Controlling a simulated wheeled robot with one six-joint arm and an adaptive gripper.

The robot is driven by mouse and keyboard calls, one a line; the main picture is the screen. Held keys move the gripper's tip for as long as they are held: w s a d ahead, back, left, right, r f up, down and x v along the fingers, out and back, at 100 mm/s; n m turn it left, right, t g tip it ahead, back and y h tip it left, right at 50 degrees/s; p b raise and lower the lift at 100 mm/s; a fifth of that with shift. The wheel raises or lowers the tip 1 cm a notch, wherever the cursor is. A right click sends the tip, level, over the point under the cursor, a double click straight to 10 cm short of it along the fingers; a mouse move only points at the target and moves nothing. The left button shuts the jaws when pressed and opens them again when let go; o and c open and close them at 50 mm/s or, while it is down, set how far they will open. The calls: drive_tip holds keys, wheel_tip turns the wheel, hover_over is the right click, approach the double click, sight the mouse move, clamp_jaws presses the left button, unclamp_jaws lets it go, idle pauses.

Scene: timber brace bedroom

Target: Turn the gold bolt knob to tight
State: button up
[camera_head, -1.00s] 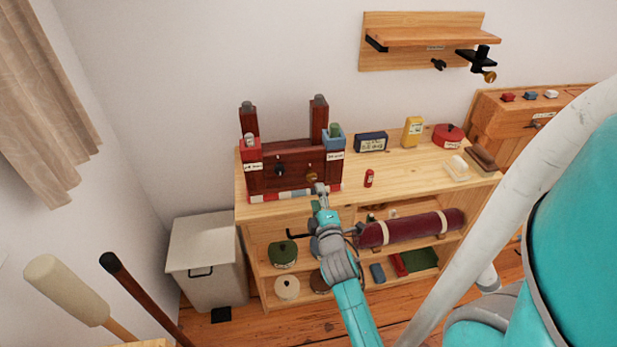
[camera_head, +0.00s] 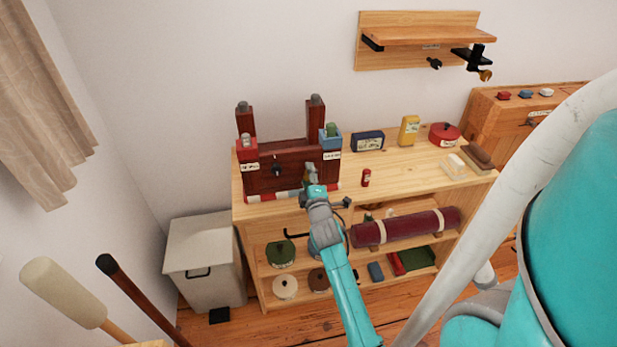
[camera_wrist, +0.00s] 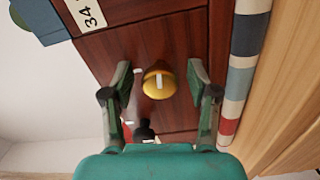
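The gold bolt knob (camera_wrist: 158,82) is round, with a pale mark across its face. It sits on the dark red-brown wooden panel (camera_wrist: 150,45) of the brace stand. In the wrist view it lies between the two fingertips of my gripper (camera_wrist: 160,85), with a gap on each side. My gripper is open around it, and I see no contact. In the head view my gripper (camera_head: 310,177) is at the front right of the panel and hides most of the knob. A black knob (camera_head: 277,170) is on the same panel to the left; a dark knob also shows in the wrist view (camera_wrist: 144,133).
A striped bar (camera_head: 270,196) runs along the panel's foot. A red box (camera_head: 246,152) and a blue box (camera_head: 331,141) flank the panel. A small red cylinder (camera_head: 366,178) stands just right of my gripper. A maroon roll (camera_head: 405,229) lies on the shelf below.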

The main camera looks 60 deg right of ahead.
clamp_jaws()
drive_tip(key=shift+m, duration=0.4)
drive_tip(key=m, duration=0.7)
drive_tip(key=shift+m, duration=0.3)
drive_tip(key=m, duration=0.3)
drive_tip(key=shift+m, duration=2.2)
